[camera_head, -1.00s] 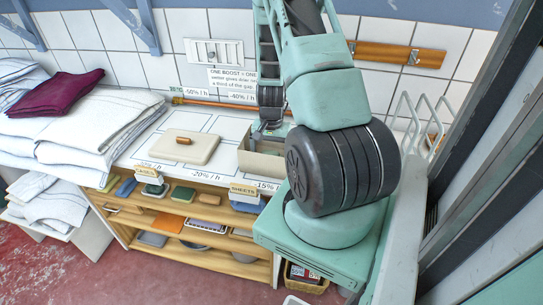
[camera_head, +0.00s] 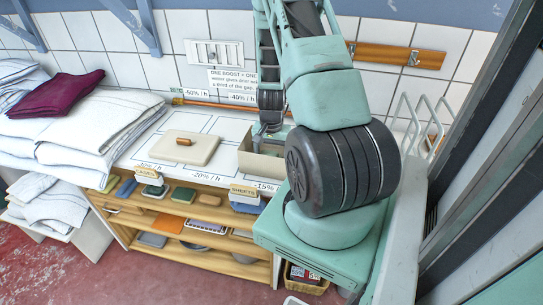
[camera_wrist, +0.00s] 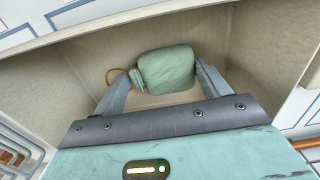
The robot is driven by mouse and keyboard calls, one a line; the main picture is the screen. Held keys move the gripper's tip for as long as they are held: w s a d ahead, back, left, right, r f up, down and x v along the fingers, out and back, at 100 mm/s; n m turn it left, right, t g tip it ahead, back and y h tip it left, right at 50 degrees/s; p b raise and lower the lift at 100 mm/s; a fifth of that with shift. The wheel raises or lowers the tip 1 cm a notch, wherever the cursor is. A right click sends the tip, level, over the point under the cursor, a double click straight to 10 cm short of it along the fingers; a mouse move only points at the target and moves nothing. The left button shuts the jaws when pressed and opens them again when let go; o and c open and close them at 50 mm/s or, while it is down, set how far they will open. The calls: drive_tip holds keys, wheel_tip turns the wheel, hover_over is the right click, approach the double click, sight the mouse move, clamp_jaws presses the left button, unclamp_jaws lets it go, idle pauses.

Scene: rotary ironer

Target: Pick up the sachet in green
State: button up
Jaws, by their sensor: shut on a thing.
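The green sachet (camera_wrist: 168,68) shows in the wrist view as a pale green, rounded pouch with a small yellowish loop (camera_wrist: 118,76) at its left end. It is inside the beige open box (camera_wrist: 240,45). My gripper (camera_wrist: 158,82) is shut on it, one finger at the loop end and one at the right end. In the head view my gripper (camera_head: 268,128) reaches down at the box (camera_head: 262,168) on the white counter, and the sachet is hidden there. I cannot tell whether the sachet touches the box floor.
Left of the box lies a beige board (camera_head: 185,148) with a brown handle. Folded white linen (camera_head: 95,125) and a maroon cloth (camera_head: 58,93) are further left. Wooden shelves (camera_head: 195,208) with several small items are below the counter. A white wire rack (camera_head: 425,125) stands at right.

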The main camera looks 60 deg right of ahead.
wheel_tip(320, 180, up, 10)
drive_tip(key=b, duration=0.1)
idle(0.4)
drive_tip(key=shift+f, duration=0.15)
idle(0.4)
